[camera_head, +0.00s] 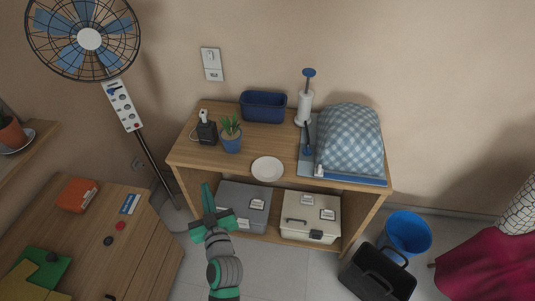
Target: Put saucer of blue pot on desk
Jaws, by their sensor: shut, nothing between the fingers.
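The blue pot (232,145) with a green plant stands upright on the wooden desk (203,158), left of its middle. A round white saucer (267,169) lies flat on the desk near its front edge, to the right of the pot and apart from it. No saucer is seen under the blue pot. My gripper (207,188), with green fingers, is in front of the desk, below and left of the saucer in the picture. It is shut, holds nothing visible, and appears apart from both pot and saucer.
A charger (206,132), blue bin (263,106), paper roll stand (304,107) and checked bundle (349,138) occupy the desk. Boxes (310,214) sit on its lower shelf. A fan (89,40), wooden cabinet (140,215), blue bucket (408,233) and black toolbox (377,275) stand around it.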

